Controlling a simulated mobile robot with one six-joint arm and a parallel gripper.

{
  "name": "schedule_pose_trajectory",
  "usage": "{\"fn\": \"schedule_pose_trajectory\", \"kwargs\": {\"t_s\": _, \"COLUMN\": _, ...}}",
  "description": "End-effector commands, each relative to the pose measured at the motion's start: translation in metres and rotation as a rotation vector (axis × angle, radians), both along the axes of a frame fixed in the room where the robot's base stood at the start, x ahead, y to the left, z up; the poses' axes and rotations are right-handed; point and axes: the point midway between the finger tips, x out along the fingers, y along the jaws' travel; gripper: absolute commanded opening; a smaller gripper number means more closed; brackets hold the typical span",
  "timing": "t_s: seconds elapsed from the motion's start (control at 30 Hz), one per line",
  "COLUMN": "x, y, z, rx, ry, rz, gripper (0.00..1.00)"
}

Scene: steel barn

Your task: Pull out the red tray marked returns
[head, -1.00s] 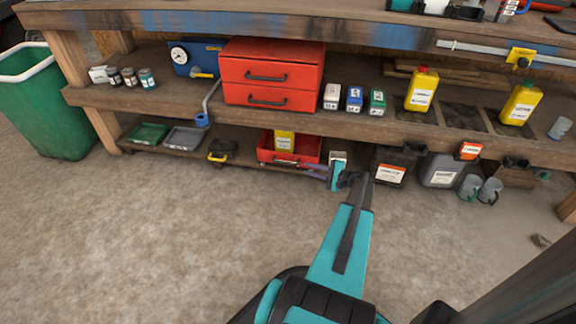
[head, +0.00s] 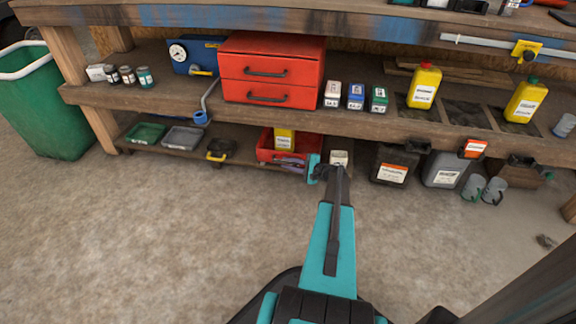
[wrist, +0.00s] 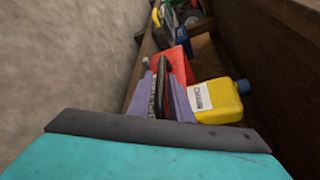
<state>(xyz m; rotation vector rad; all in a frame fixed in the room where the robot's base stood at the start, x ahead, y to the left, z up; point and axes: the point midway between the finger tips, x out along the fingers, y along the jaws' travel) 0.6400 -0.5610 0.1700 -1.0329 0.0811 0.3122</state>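The red tray (head: 262,150) sits on the low shelf under the bench, with a yellow bottle (head: 284,139) standing in it. No marking on the tray can be read. My gripper (head: 286,162) is at the tray's front and covers much of it in the head view. In the wrist view, the purple fingers of my gripper (wrist: 165,92) stand apart, with a dark bar, likely the tray's handle, between them. I cannot tell whether they touch it. The red tray (wrist: 178,62) and the bottle (wrist: 218,100) lie just beyond the fingers.
A black tray with a yellow handle (head: 218,151) is left of the red tray. A small box (head: 339,158) and dark canisters (head: 392,164) stand on the right. Red drawers (head: 270,71) are on the shelf above. The floor (head: 150,240) in front is clear.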

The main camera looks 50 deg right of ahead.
Motion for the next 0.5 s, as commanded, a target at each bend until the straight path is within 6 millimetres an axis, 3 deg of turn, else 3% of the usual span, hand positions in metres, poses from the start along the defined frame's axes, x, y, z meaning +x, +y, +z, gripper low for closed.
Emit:
{"fn": "schedule_pose_trajectory", "kwargs": {"t_s": 0.3, "x": 0.0016, "y": 0.0003, "z": 0.0001, "rx": 0.000, "ry": 0.000, "rz": 0.000, "gripper": 0.18}}
{"fn": "schedule_pose_trajectory", "kwargs": {"t_s": 0.4, "x": 0.0016, "y": 0.0003, "z": 0.0001, "rx": 0.000, "ry": 0.000, "rz": 0.000, "gripper": 0.02}}
{"fn": "schedule_pose_trajectory", "kwargs": {"t_s": 0.5, "x": 0.0016, "y": 0.0004, "z": 0.0000, "rx": 0.000, "ry": 0.000, "rz": 0.000, "gripper": 0.00}}
